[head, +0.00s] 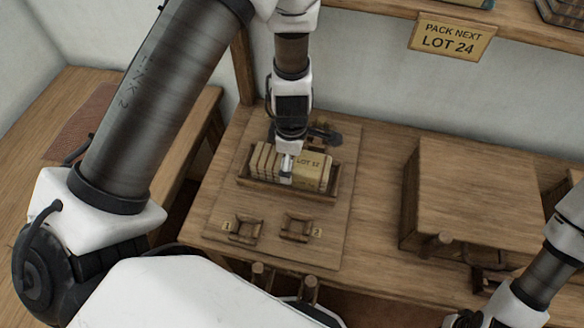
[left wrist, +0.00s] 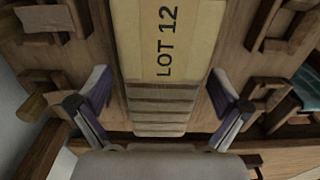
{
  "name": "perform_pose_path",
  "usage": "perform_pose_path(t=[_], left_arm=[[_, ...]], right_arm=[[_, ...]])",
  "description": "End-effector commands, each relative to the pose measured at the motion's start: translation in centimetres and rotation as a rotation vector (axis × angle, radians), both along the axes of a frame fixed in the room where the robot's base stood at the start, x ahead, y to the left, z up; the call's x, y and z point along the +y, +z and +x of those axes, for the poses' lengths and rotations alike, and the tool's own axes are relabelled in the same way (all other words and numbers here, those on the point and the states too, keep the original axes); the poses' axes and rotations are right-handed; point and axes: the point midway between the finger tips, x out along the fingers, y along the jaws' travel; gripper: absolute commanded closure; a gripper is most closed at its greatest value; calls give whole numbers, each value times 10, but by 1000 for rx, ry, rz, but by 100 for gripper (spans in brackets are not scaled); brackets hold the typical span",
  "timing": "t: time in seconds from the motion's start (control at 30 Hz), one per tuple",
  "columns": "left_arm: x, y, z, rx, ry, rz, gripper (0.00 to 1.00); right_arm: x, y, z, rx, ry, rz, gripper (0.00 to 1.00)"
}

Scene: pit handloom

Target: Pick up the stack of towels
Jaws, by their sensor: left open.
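The stack of towels (head: 315,172) is a row of beige folded pieces with a LOT 12 band, sitting in a shallow wooden tray (head: 288,194). My left gripper (head: 287,168) is above the stack and partly hides it in the head view. In the left wrist view the stack (left wrist: 162,75) lies between the two open fingers of my left gripper (left wrist: 158,98), with a gap visible on both sides. My right arm comes in at the lower right of the head view, with its dark gripper end (head: 466,319) at the bottom edge; its jaws are unclear.
Two small wooden holders marked 1 (head: 242,229) and 2 (head: 296,228) stand in front of the tray. A dark object (head: 325,136) lies behind it. A large wooden box (head: 475,190) stands to the right. A LOT 24 sign (head: 452,38) hangs from the shelf.

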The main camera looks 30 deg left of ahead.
Motion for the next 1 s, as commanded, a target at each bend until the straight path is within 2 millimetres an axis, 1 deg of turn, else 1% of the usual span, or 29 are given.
perform_pose_path(t=[0.03,0.23,0.27,0.3,0.37,0.4,0.43,0.8,0.87,1.0], left_arm=[[0,-4,0,0,0,0,0],[0,-3,0,0,-1,0,0],[0,-3,0,0,-1,0,11],[0,-3,0,0,-1,0,25],[0,-3,0,0,-1,0,46],[0,-3,0,0,-1,0,60],[0,-3,0,0,-1,0,67],[0,-4,-1,1,-1,1,67],[1,-2,-1,1,-1,1,67],[2,7,-2,2,-3,0,67]], right_arm=[[0,-2,0,0,0,0,100],[0,-1,0,0,0,0,100],[0,-1,0,0,0,0,100],[0,-1,0,0,0,0,100],[0,-1,0,0,0,0,100],[0,-1,0,0,0,0,100],[0,-1,0,0,0,0,100],[0,-1,0,0,0,0,100],[0,1,0,0,0,0,100],[0,11,0,0,0,0,100]])
